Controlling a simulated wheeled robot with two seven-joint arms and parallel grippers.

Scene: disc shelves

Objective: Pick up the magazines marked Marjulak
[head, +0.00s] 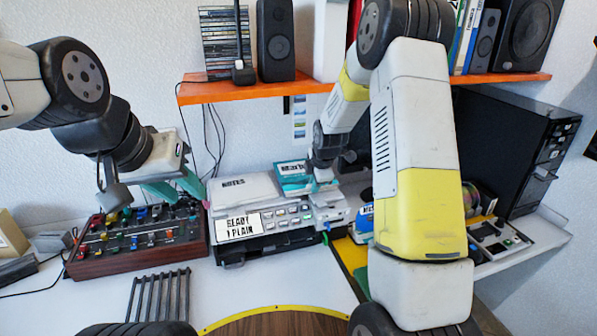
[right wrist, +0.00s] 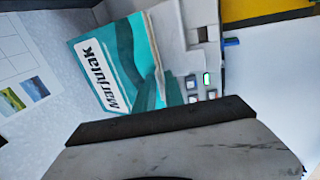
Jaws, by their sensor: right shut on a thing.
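A teal and white magazine marked Marjulak (right wrist: 100,72) fills the middle of the right wrist view. In the head view the magazine (head: 290,172) is at the back of the printer-like machine, beside the white NOTES stack. My right gripper (right wrist: 158,88) is shut on its edge; in the head view its fingers are mostly hidden by the wrist. A blue item with a white label (head: 364,222) is partly hidden behind my right arm; its label cannot be read fully. My left gripper (head: 175,192) is open and empty above the knobbed panel.
The printer-like machine (head: 262,240) bears a READY sign. The knobbed panel (head: 135,243) stands left of it. An orange shelf (head: 300,88) with speakers and discs hangs above. A black computer tower (head: 515,150) stands right. The white desk front (head: 285,285) has free room.

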